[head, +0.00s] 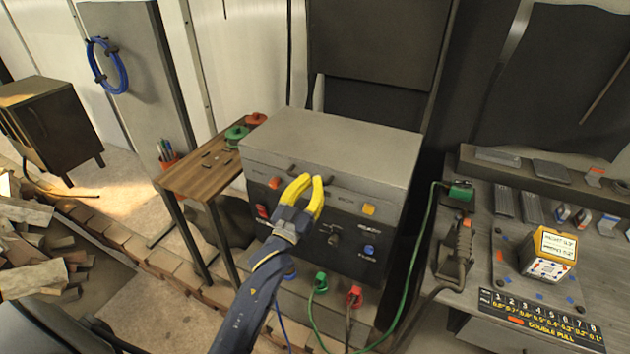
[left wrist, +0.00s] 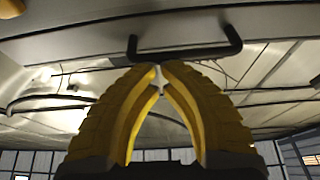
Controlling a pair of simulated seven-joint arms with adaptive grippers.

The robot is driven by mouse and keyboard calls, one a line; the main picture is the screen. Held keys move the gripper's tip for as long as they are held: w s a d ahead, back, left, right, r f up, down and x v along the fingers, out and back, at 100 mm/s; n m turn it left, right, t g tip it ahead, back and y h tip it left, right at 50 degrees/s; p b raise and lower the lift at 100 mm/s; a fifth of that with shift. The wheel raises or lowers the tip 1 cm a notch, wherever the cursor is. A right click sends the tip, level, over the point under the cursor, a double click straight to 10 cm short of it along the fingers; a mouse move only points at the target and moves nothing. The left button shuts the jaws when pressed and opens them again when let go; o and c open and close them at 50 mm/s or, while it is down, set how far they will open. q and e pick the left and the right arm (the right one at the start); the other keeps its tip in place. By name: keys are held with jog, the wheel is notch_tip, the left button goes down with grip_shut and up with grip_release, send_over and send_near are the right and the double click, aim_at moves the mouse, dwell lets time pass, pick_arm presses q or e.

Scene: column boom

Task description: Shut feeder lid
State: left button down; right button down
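The feeder is a box with a pale grey lid (head: 335,138) and a dark front panel (head: 350,235) with knobs and buttons, in the middle of the head view. The lid lies over the box; I cannot tell whether a small gap is left under it. A dark bar handle (left wrist: 185,54) crosses the top of the left wrist view, just beyond my fingertips. My left gripper (head: 311,180) has yellow fingers in front of the lid's front face. In the left wrist view its tips (left wrist: 160,68) nearly meet, with nothing seen between them. My right gripper is not in view.
A wooden side table (head: 205,172) with green and orange spools stands left of the feeder. Green, red and blue cables hang below its front. A grey workbench (head: 485,275) with a small labelled box (head: 550,255) is at the right.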

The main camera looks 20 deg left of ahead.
pick_arm(q)
jog(key=r+v, duration=0.2)
jog(key=v, duration=0.7)
jog(key=shift+s, duration=0.45)
notch_tip(320, 180, down, 35)
jog(key=m+g, duration=0.1)
jog(key=g, duration=0.7)
jog(key=s+f+g, duration=0.1)
jog(key=s+f, duration=0.2)
jog(key=f, duration=0.4)
jog(key=s+f+g, duration=0.2)
jog(key=s+f, duration=0.2)
jog(key=f, duration=0.4)
jog(key=s+f+m+g, duration=0.2)
jog(key=s+f+g, duration=0.3)
jog(key=s+f, duration=1.4)
jog(key=s+f+g, duration=0.2)
jog(key=s, duration=0.8)
jog(key=s+f+g, duration=0.2)
jog(key=s+f, duration=0.1)
jog(key=s, duration=0.8)
jog(key=shift+s+d+f+y, duration=0.15)
jog(key=shift+s+f+y, duration=0.1)
jog(key=shift+y, duration=0.15)
